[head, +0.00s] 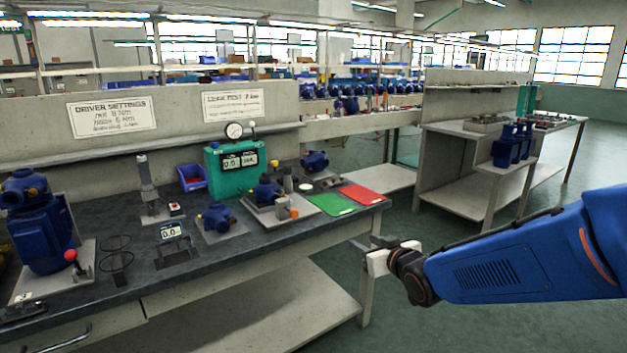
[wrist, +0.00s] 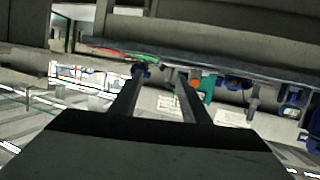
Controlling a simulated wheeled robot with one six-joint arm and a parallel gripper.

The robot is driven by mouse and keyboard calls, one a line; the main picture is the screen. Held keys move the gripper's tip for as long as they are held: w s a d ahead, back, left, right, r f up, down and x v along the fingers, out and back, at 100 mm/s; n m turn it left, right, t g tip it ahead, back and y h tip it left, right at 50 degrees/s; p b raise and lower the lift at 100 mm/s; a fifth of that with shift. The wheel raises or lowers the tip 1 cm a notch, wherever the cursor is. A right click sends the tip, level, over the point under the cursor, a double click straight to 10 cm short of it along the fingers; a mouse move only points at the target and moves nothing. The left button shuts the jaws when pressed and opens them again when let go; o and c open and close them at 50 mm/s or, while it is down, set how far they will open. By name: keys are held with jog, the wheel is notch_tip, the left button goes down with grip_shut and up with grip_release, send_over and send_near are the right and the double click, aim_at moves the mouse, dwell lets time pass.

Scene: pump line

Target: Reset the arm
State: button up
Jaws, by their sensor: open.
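My blue arm reaches in from the right in the head view. My gripper (head: 366,246) is at its end, just off the front right corner of the workbench (head: 270,236). In the wrist view the two fingers of my gripper (wrist: 160,92) stand apart with nothing between them. The picture there is turned over, with the bench edge (wrist: 240,72) along the top. No object is in my gripper.
A green mat (head: 331,204) and a red mat (head: 361,194) lie at the bench's right end. A green test unit (head: 222,166), blue pumps (head: 217,216) and a blue bin (head: 192,177) stand on it. Another bench (head: 462,129) stands behind right. Open floor lies between.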

jog(key=s+d+m+g+h, duration=0.3)
jog(key=s+d+g+h, duration=0.1)
jog(key=s+d, duration=0.9)
jog(key=s+d+f+m+g, duration=0.1)
jog(key=s+g, duration=0.3)
jog(key=s, duration=1.5)
jog(key=shift+s+d+f+g+h, duration=0.2)
jog(key=shift+d+f+g+h, duration=0.15)
jog(key=shift+f, duration=0.35)
jog(key=shift+c, duration=0.3)
